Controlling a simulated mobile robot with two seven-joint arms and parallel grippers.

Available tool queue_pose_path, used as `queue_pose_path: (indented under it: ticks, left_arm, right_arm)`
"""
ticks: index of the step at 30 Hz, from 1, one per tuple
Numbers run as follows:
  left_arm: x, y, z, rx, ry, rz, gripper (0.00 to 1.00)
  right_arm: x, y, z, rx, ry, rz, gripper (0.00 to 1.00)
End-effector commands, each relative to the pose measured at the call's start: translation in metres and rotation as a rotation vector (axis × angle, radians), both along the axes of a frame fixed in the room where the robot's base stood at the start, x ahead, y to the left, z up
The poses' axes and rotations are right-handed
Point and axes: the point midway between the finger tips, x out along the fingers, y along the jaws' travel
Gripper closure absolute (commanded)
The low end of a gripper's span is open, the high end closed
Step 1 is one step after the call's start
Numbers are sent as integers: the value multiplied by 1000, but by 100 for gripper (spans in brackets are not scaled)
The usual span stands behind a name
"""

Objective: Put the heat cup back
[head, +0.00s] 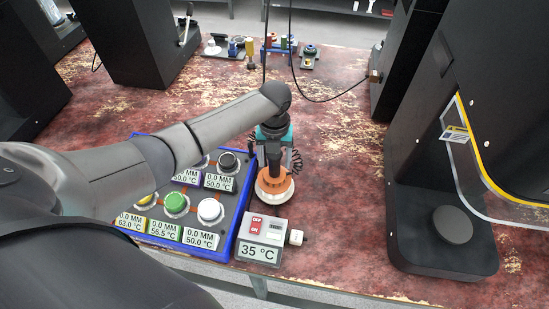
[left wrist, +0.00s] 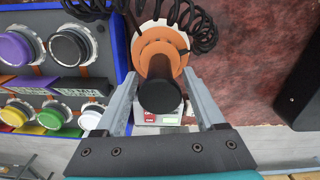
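The heat cup (head: 275,184) is an orange, white-rimmed disc with a dark upright handle and a black coiled cord. It stands just right of the blue-edged tray (head: 238,228), behind the 35 °C control box (head: 259,252). I cannot tell exactly what it rests on. My left gripper (head: 272,158) is above it, pointing down. In the left wrist view the heat cup (left wrist: 160,48) shows between the fingers of my left gripper (left wrist: 161,74). The fingers are apart, one on each side of the handle, with gaps visible. My right gripper is not in view.
The tray holds several coloured round knobs (head: 175,203) with temperature labels. A black machine with a round pad (head: 452,225) and clear guard stands at right. Small parts (head: 280,44) sit at the back. The worn red table between them is mostly clear, with a loose cable.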

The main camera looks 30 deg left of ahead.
Motion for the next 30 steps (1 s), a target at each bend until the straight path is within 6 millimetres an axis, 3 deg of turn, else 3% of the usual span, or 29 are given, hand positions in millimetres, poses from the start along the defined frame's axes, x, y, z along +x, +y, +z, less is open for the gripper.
queue_pose_path:
  ticks: [9,13,24,30]
  left_arm:
    - [0,0,1,0,0,0,20]
    - [0,0,12,1,-2,-1,20]
    - [1,1,88,1,-4,0,20]
    - [0,0,116,-1,-1,1,20]
  right_arm:
    - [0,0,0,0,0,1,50]
    - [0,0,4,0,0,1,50]
    - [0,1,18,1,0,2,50]
    - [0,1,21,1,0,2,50]
